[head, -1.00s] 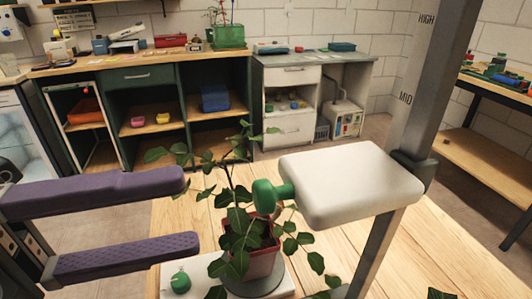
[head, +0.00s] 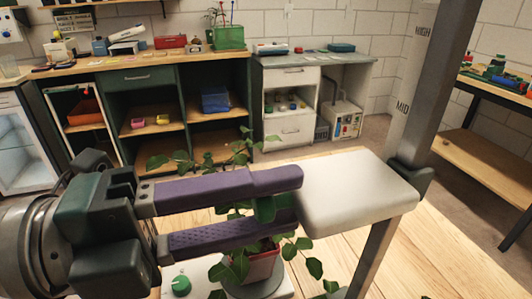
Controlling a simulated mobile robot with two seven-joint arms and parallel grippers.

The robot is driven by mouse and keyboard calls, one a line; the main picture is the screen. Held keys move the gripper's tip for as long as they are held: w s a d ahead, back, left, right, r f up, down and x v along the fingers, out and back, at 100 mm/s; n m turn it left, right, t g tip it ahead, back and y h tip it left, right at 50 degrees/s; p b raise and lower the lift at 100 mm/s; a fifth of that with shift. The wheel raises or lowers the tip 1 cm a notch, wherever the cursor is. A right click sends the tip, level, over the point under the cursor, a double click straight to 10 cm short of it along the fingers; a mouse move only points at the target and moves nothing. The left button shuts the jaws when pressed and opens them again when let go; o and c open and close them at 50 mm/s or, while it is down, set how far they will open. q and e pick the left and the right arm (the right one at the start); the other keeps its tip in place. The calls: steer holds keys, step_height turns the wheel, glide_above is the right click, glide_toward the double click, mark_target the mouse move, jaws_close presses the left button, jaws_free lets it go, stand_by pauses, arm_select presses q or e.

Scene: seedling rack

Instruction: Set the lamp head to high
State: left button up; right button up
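The white lamp head (head: 357,197) sits over the wooden bench on a grey post (head: 430,85). Its dark collar (head: 412,178) is on the post below the MID mark (head: 402,108); the HIGH mark (head: 422,31) is near the top of the picture. A green knob (head: 266,209) is on the lamp head's left side. My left gripper (head: 284,203) has its purple fingers above and below the knob and looks shut on it. The fingertips reach the lamp head's left edge and hide part of the knob. My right gripper is not in view.
A leafy plant in a reddish pot (head: 262,266) stands just below the knob and my fingers, with leaves around them. A green dial (head: 181,286) is on the white base at lower left. Bare bench boards (head: 435,255) lie to the right. Cabinets stand behind.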

arm_select(q)
jaws_close()
stand_by(1.0)
